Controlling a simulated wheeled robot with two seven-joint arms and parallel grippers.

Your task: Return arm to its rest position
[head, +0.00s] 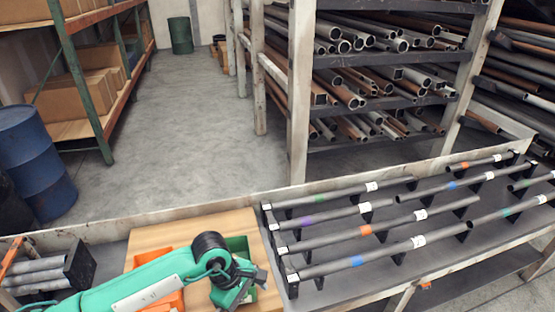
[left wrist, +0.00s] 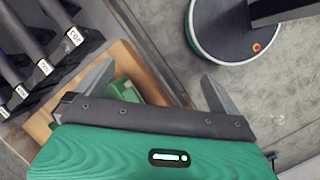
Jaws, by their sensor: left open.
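My left arm comes in green from the lower left in the head view. Its gripper (head: 248,287) is over the wooden board, beside the rack of pipes. In the left wrist view the left gripper (left wrist: 158,72) has its two grey fingers wide apart with nothing between them. Below the fingers are the edge of the wooden board (left wrist: 128,58) and a green bin (left wrist: 122,90). My right gripper is in neither view.
Several grey pipes with coloured bands and white labels, one a blue-banded pipe (head: 390,251), lie on black holders at right. An orange bin (head: 150,257) and a green bin (head: 237,243) sit on the wooden board (head: 180,229). Short pipes (head: 38,266) lie at left.

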